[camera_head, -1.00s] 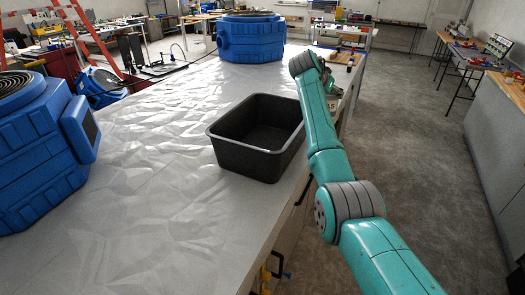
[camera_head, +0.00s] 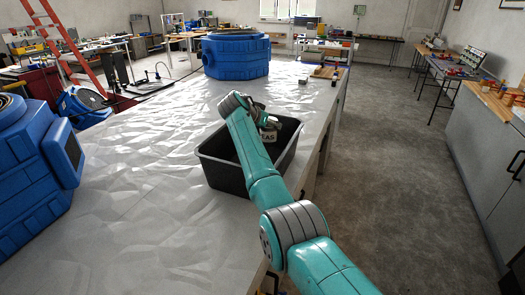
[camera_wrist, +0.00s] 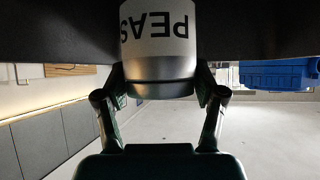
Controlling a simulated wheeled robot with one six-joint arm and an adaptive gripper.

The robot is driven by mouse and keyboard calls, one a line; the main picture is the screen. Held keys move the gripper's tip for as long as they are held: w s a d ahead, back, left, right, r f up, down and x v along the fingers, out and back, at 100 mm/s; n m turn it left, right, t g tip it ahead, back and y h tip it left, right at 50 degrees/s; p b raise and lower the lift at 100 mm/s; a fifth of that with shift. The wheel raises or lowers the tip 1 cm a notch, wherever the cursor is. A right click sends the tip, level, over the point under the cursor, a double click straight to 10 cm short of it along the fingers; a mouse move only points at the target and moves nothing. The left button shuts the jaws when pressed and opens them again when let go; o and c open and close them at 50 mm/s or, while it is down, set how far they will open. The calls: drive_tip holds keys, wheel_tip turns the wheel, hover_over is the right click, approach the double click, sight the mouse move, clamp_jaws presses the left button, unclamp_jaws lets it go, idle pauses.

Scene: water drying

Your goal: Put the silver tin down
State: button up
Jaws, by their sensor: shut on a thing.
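The silver tin has a white label reading PEAS. In the wrist view the tin (camera_wrist: 160,68) sits between both fingers of my gripper (camera_wrist: 161,85), its lettering upside down in that picture. In the head view the tin (camera_head: 269,137) shows over the black bin (camera_head: 223,176), below my gripper (camera_head: 263,120). My gripper is shut on the tin. The bin's dark wall (camera_wrist: 255,28) lies behind the tin in the wrist view. My arm hides part of the bin's inside, and I cannot tell whether the tin touches its floor.
The bin stands on a long white table (camera_head: 110,200) near its right edge. A blue machine (camera_head: 30,165) stands at the left and another blue machine (camera_head: 236,57) at the back. A wooden board (camera_head: 326,73) lies at the far right corner. Open floor lies to the right.

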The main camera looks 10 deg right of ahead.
sight(268, 141)
drive_tip(key=shift+f, duration=3.75)
drive_tip(key=o, duration=1.6)
drive_tip(key=shift+f, duration=0.2)
drive_tip(key=shift+c, duration=0.2)
drive_tip(key=shift+r, duration=0.15)
drive_tip(key=v, duration=0.7)
drive_tip(key=shift+s, duration=0.2)
drive_tip(key=shift+a+r, duration=0.1)
